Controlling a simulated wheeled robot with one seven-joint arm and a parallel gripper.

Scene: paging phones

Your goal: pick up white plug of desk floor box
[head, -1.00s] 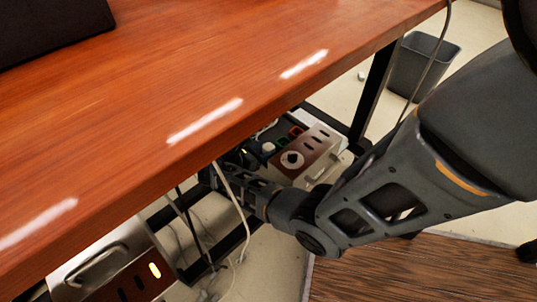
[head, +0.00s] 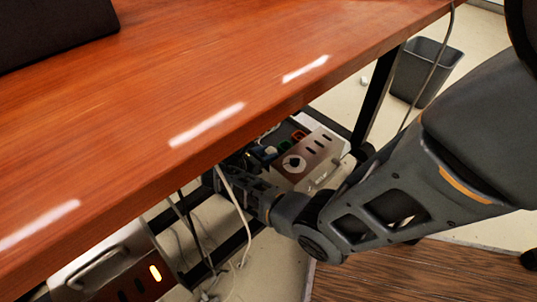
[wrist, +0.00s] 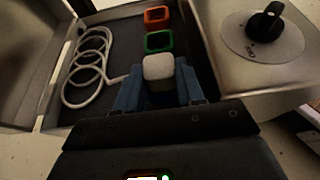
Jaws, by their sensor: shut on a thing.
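The white plug (wrist: 158,67) is a small pale block with rounded corners. In the wrist view it sits between the blue fingertips of my gripper (wrist: 158,88), which is shut on it. The floor box (wrist: 125,28) lies open beneath, with a dark inside. Whether the plug still touches the box floor cannot be told. In the head view my gripper (head: 245,180) reaches under the desk edge to the floor box (head: 306,158), and the desk and arm hide most of the fingers and the plug.
A coiled white cable (wrist: 88,68) lies in the box. An orange square frame (wrist: 157,16) and a green one (wrist: 159,41) lie beyond the plug. A metal panel with a black knob (wrist: 264,22) is at right. The wooden desk top (head: 200,80) overhangs my arm.

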